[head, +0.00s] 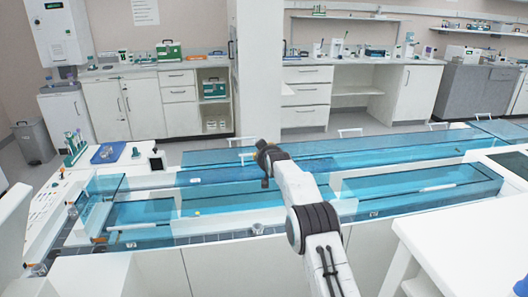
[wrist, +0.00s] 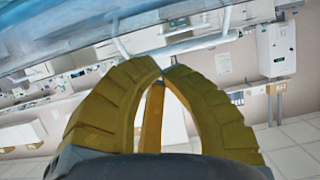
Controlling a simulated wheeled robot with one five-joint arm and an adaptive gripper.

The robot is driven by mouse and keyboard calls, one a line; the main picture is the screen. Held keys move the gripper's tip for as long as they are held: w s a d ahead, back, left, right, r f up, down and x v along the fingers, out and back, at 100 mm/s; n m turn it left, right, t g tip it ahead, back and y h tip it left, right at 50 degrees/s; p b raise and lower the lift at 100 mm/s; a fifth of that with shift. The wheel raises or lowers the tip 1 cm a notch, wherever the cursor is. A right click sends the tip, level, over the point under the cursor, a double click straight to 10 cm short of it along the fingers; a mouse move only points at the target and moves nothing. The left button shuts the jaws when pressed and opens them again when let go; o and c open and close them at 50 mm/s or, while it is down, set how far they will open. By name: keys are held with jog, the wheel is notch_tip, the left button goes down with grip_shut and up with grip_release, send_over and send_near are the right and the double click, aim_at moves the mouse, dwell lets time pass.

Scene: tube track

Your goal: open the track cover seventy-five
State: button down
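A long blue translucent track cover (head: 330,150) lies flat along the far side of the bench track, with thin white handles, such as one handle (head: 350,132), along its far edge. My gripper (head: 262,152) is at the far edge of the cover, partly hidden by my own wrist. In the wrist view my yellow fingers (wrist: 162,68) curve together and their tips nearly meet. A white bar handle (wrist: 205,44) on posts crosses just beyond the tips, below the blue cover surface (wrist: 60,30). I cannot tell whether the bar is between the tips. No number seventy-five is readable.
Nearer blue troughs (head: 420,188) run along the bench front. A white pillar (head: 258,70) stands behind the track. A white table (head: 465,235) is at the right front. A blue tray (head: 108,153) and bottles sit at the left. A grey floor aisle lies behind the bench.

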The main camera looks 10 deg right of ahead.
jog(key=shift+w+f, duration=0.25)
jog(key=shift+w, duration=0.2)
jog(key=shift+r, duration=0.1)
dwell(0.4)
jog(key=shift+s+r, duration=0.15)
jog(key=shift+s, duration=0.1)
jog(key=v, duration=0.2)
jog(key=r+b+v, duration=0.1)
jog(key=v, duration=0.2)
jog(key=shift+b, duration=0.3)
jog(key=s+r+g+p, duration=0.1)
jog(key=s+r, duration=0.4)
jog(key=s, duration=0.4)
jog(key=s+r+g+p, duration=0.15)
jog(key=s+r, duration=0.25)
jog(key=s, duration=0.4)
jog(key=s+f+g+p, duration=0.1)
jog(key=s+g+p, duration=0.2)
jog(key=s, duration=1.8)
jog(key=s+f+g+p, duration=0.2)
jog(key=s+g, duration=0.3)
jog(key=s, duration=1.6)
jog(key=shift+s+d+f+p, duration=0.3)
jog(key=shift+s+d+p, duration=0.05)
jog(key=shift+p, duration=0.45)
